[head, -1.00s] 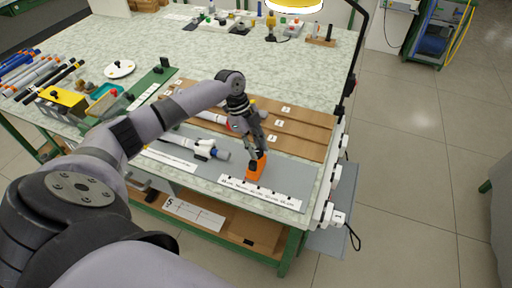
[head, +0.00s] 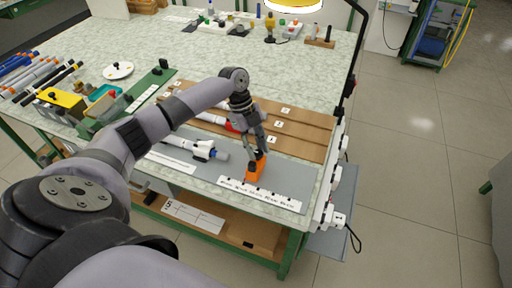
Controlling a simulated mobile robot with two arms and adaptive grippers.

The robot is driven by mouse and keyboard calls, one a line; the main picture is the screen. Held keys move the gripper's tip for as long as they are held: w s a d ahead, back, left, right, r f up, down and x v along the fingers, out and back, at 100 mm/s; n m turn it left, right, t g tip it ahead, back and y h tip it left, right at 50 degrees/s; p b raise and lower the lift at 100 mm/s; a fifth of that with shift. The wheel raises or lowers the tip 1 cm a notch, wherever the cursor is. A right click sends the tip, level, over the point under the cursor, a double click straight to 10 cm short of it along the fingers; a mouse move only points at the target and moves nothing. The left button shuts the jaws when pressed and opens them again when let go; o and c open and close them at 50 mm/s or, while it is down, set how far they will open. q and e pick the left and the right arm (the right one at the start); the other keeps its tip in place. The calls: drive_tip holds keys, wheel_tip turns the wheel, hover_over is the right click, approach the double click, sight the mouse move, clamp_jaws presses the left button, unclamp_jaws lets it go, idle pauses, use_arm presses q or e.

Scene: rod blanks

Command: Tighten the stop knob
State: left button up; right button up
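The orange stop (head: 255,172) stands on the grey mat beside a white printed scale strip (head: 262,194). A small dark part shows at its top, likely the stop knob; my fingers partly hide it. My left gripper (head: 257,151) points down right at the top of the orange stop, its two fingers around or beside the dark part. I cannot tell whether they grip it. My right gripper is not in view.
A white and grey clamp-like piece (head: 204,149) lies on the mat left of the stop. Brown grooved boards (head: 300,140) with numbered labels lie behind. Several rods (head: 35,75) lie at far left.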

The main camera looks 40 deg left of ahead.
use_arm(q)
drive_tip(key=o, duration=0.4)
drive_tip(key=v, duration=0.8)
idle(0.7)
